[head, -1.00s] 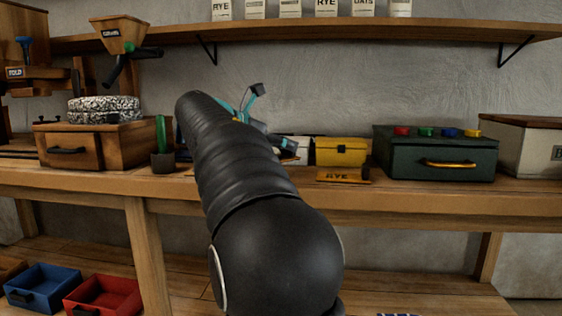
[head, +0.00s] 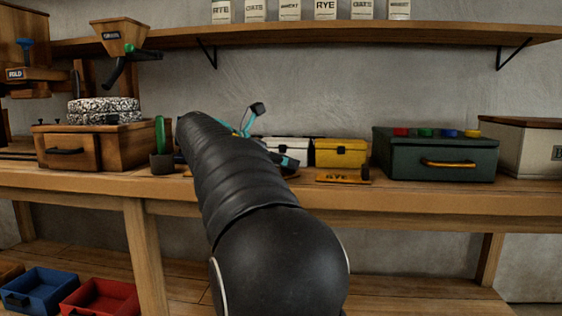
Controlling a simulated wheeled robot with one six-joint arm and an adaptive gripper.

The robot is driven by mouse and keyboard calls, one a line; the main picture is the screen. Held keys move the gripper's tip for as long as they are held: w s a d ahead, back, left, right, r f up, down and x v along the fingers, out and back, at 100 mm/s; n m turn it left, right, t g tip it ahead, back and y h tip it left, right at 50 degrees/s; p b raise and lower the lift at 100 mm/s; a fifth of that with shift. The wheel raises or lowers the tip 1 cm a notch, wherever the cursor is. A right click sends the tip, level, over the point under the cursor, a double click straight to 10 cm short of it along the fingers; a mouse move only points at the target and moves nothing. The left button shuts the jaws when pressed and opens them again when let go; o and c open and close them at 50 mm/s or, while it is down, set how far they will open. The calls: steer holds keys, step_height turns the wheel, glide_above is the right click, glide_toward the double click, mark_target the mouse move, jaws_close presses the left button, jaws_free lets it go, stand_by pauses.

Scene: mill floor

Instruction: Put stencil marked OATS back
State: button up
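My gripper (head: 288,162) is low over the workbench, mostly hidden behind my own black arm. Only some teal and dark parts show, in front of the white box (head: 288,150). I cannot see whether its fingers hold anything. A flat yellow-orange stencil plate (head: 338,177) with a dark block at its right end lies on the bench, right of my gripper. Its letters are hard to read now; they read RYE in the earlier view. I cannot make out a stencil marked OATS.
A yellow box (head: 341,153) stands beside the white box, and a green chest (head: 435,155) with coloured knobs is further right. A dark cup with a green stick (head: 161,150) and a wooden mill (head: 97,143) stand left. Labelled bags line the shelf (head: 330,33) above.

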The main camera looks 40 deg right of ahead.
steer(key=shift+r, duration=0.1)
steer(key=shift+a+r, duration=0.2)
steer(key=shift+a, duration=0.1)
steer(key=p+v, duration=0.2)
steer(key=v, duration=0.9)
steer(key=shift+a+r, duration=0.1)
steer(key=shift+a, duration=0.05)
steer(key=s+a+f+m+t+y, duration=0.2)
steer(key=s+a+f+m+y, duration=0.2)
steer(key=s+a+f, duration=0.3)
steer(key=s+a+f+m+t+y, duration=0.2)
steer(key=s+a+f+m+y, duration=0.3)
steer(key=f, duration=0.8)
steer(key=s+a+f+m+t+y, duration=0.2)
steer(key=s+a+f+m+y, duration=0.2)
steer(key=s+a+f+m, duration=0.4)
step_height(320, 180, down, 3)
steer(key=shift+s+a+r+t+y, duration=0.1)
steer(key=shift+s+a+t+y, duration=0.25)
steer(key=shift+s+a, duration=0.6)
steer(key=shift+w+a, duration=0.25)
steer(key=shift+w, duration=0.05)
step_height(320, 180, up, 4)
steer(key=p, duration=0.4)
